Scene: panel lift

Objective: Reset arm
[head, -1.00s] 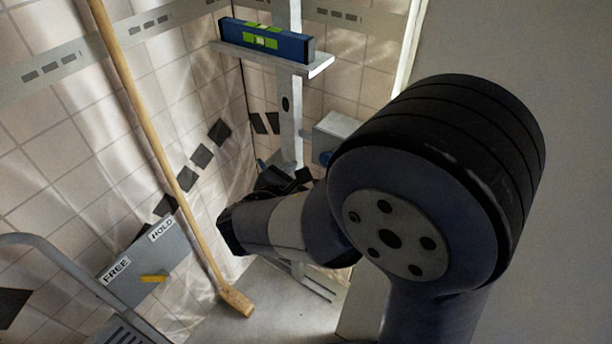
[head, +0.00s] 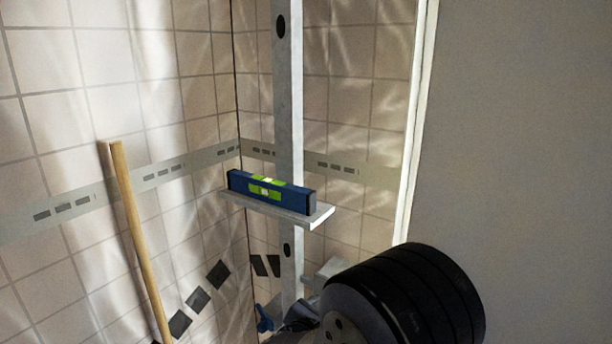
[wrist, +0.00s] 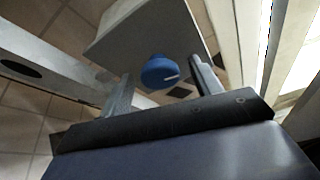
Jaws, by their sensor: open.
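My gripper (wrist: 165,92) is open in the wrist view, its two fingers apart with a blue knob (wrist: 159,71) showing between and beyond them. The knob sits on a grey box (wrist: 130,32). I cannot tell how far the fingertips are from the knob, and nothing shows held. In the head view my dark arm joint fills the lower right and hides most of the box (head: 330,270). The gripper's fingers cannot be made out there.
A metal post (head: 289,100) carries a shelf (head: 318,217) with a blue spirit level (head: 270,191) on it. A wooden pole (head: 138,235) leans at the left by the tiled wall. A plain grey wall (head: 520,150) stands at the right.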

